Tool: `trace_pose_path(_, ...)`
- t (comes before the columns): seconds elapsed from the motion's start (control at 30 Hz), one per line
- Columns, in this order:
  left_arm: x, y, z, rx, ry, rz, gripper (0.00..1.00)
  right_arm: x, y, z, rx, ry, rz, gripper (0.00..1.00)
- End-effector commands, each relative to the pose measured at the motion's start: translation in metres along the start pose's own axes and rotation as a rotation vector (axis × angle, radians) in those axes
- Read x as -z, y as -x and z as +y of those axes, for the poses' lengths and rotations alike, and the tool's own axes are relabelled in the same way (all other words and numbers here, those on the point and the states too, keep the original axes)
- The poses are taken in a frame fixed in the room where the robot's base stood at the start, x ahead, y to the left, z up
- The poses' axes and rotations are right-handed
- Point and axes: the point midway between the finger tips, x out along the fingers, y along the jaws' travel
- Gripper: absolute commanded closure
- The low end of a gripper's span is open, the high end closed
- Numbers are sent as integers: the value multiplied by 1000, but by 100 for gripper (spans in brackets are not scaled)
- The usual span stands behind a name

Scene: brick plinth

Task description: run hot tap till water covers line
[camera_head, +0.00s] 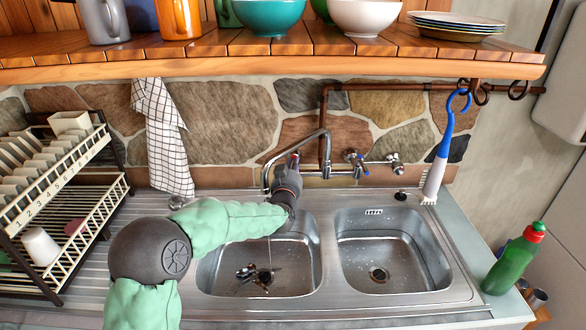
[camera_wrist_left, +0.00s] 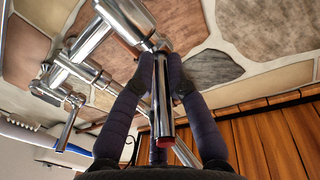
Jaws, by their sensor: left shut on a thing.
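The hot tap lever (camera_wrist_left: 163,115) is a chrome bar with a red end in the left wrist view. My left gripper (camera_wrist_left: 160,72) has its dark fingers closed around it. In the head view this gripper (camera_head: 291,168) is at the wall tap, behind the left basin (camera_head: 310,262). The bent chrome spout (camera_head: 284,146) is partly hidden by my gripper. A thin pale streak, apparently running water, drops into the left basin, where dark metal pieces (camera_head: 258,276) lie near the drain. I cannot make out a fill line or the water level. My right gripper is not in view.
The blue-marked tap lever (camera_head: 357,157) is right of the spout. The right basin (camera_head: 380,255) looks empty. A dish rack (camera_head: 60,200) stands left, a green bottle (camera_head: 513,262) right. A wooden shelf (camera_head: 300,62) with crockery overhangs the sink. A brush (camera_head: 440,165) hangs at right.

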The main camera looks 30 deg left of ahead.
Motion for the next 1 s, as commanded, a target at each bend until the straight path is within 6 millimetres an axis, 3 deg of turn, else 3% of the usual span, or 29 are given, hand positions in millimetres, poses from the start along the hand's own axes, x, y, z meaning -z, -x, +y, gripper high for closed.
trace_pose_path(0.07, 10, -1, -4, 9, 0, 18, 100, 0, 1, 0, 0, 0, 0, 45)
trace_pose_path(0.1, 10, -1, -4, 9, 1, 18, 82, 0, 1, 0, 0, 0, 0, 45)
trace_pose_path(0.17, 10, -1, -4, 9, 1, 18, 65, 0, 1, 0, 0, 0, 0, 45)
trace_pose_path(0.2, 10, -1, -4, 9, 1, 17, 63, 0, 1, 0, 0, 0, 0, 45)
trace_pose_path(0.67, 4, -1, -1, 9, 1, 6, 63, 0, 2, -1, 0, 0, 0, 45)
trace_pose_path(1.0, 8, -2, 6, 122, 4, -18, 63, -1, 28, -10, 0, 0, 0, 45)
